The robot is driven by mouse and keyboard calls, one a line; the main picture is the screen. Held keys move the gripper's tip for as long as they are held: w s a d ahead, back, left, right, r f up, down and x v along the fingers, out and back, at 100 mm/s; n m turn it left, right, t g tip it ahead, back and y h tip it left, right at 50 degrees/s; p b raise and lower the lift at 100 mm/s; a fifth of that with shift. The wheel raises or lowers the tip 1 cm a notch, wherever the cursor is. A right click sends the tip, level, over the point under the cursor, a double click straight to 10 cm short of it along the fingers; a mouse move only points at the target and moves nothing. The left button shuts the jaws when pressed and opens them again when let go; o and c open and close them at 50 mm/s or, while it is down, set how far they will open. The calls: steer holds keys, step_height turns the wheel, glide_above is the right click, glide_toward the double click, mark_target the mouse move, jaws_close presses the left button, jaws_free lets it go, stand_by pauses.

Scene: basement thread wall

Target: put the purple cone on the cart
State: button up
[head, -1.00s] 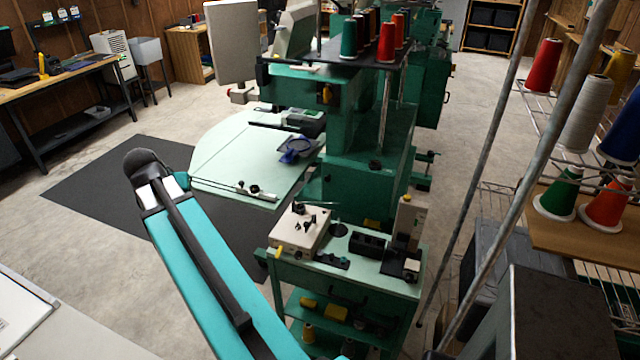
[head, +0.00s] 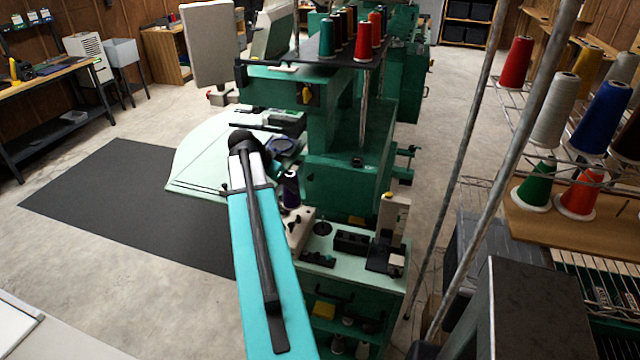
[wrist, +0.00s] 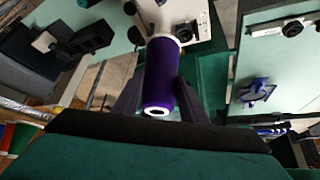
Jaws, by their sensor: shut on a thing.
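The purple cone (head: 290,188) shows just right of my arm's end in the head view, above the cart's left part. In the wrist view the purple cone (wrist: 160,72) lies between the two dark fingers of my gripper (wrist: 158,96), which is shut on it. My arm hides most of the gripper in the head view. The green cart (head: 350,280) has a pale mint top and lower shelves. The cone appears held above the cart; the exact gap cannot be told.
The cart top carries a beige box (head: 298,232), a black tray (head: 351,241) and an upright beige device (head: 392,222). A green embroidery machine (head: 345,165) stands behind it. Metal poles and a rack with several thread cones are on the right. Open floor lies left.

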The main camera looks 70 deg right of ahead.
steer(key=s+d+m+g+y, duration=0.1)
steer(key=s+d+m, duration=0.2)
steer(key=s, duration=0.6)
steer(key=shift+s+d+f+g, duration=0.3)
steer(key=shift+d+f, duration=0.15)
steer(key=shift+d, duration=0.3)
steer(key=shift+f, duration=0.15)
step_height(320, 180, down, 10)
steer(key=b, duration=0.4)
steer(key=shift+w+f+b, duration=0.1)
steer(key=shift+f+b, duration=0.2)
steer(key=shift+b, duration=0.15)
stand_by(1.1)
steer(key=o, duration=1.3)
steer(key=shift+a, duration=0.1)
